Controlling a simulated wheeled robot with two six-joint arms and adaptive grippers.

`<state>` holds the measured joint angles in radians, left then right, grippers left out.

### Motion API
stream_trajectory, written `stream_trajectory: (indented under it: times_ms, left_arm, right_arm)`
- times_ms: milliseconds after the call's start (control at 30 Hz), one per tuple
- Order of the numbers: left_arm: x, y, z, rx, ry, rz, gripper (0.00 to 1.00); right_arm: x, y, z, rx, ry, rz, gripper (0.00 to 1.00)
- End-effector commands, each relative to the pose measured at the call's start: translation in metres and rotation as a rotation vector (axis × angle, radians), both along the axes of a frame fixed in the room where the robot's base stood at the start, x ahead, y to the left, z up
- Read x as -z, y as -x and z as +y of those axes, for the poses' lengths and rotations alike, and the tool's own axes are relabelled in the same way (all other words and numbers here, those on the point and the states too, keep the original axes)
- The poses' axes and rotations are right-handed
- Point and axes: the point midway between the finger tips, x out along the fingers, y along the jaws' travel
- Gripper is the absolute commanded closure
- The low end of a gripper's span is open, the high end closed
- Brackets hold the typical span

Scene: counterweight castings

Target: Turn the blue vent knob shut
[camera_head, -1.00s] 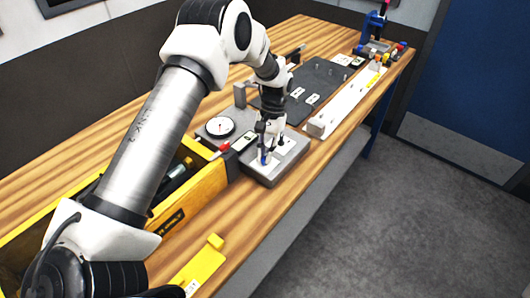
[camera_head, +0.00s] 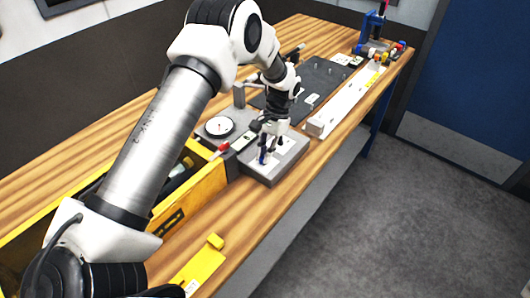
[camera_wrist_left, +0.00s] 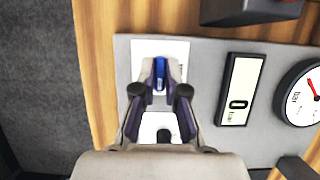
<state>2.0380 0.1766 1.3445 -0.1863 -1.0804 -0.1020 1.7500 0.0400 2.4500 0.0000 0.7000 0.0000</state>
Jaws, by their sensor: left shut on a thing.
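The blue vent knob (camera_wrist_left: 160,74) stands on a white label plate (camera_wrist_left: 174,48) on a grey panel block. In the left wrist view my left gripper (camera_wrist_left: 160,88) has its two fingertips on either side of the knob, shut on it. In the head view the left gripper (camera_head: 268,156) points down over the grey block (camera_head: 285,165), and only a little of the blue knob (camera_head: 263,157) shows between its fingers. My right gripper is in neither view.
A round dial gauge (camera_head: 219,127) and a digital readout (camera_wrist_left: 239,90) sit beside the knob. A yellow toolbox (camera_head: 205,188) stands close on the left. A yellow piece (camera_head: 200,270) lies at the front edge. A dark mat (camera_head: 310,85) and a white rail (camera_head: 345,105) lie beyond.

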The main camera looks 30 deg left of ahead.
Motion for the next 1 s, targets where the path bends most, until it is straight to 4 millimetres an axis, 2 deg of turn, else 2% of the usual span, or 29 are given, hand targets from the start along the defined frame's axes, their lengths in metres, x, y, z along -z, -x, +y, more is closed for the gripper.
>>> stream_trajectory:
  times_ms: [33,67,100,467,567,800,1000]
  left_arm:
    - [0.003,0.002,-0.001,-0.001,0.002,0.007,0.78]
    - [0.003,0.002,-0.001,-0.002,0.002,0.007,0.68]
    - [0.003,0.002,-0.001,-0.002,0.002,0.006,0.64]
    - [-0.005,-0.003,0.0,-0.001,0.001,0.0,0.64]
    - [-0.021,-0.01,-0.001,-0.002,0.0,-0.002,0.64]
    - [-0.077,-0.034,-0.003,-0.002,0.0,-0.001,0.64]
    - [-0.105,-0.045,-0.004,0.0,0.001,0.003,0.64]
  right_arm:
    - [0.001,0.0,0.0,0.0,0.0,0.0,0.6]
    - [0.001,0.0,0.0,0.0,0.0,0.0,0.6]
    - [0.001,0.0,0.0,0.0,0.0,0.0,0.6]
    - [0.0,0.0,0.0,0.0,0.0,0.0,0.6]
    - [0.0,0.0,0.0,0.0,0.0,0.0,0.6]
    - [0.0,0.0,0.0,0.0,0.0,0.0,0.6]
    - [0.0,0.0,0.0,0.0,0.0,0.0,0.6]
